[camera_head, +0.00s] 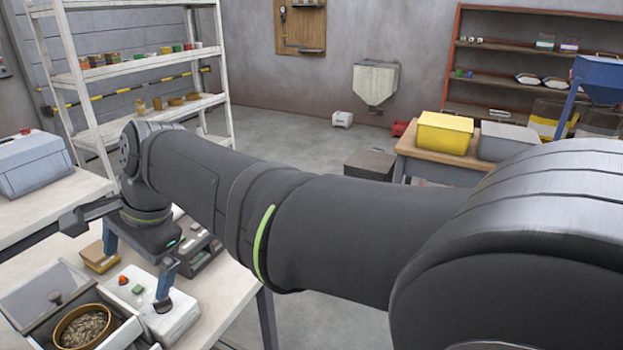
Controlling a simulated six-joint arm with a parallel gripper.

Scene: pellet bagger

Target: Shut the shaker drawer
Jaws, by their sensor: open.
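The shaker stands on the white bench at the lower left, with a grey top and a dark knob (55,297). Its drawer (40,333) appears to be out, showing a round brown-rimmed sieve (84,327) full of pellets. The picture's bottom edge cuts the drawer off. A white control box (158,312) with a red and a green button sits right beside the shaker.
A small tan box (100,256) and a dark tray of items (200,250) stand behind the control box. A grey-blue case (30,165) is on the left table. White shelving (95,110) rises behind my arm. The floor to the right is partly hidden by my arm.

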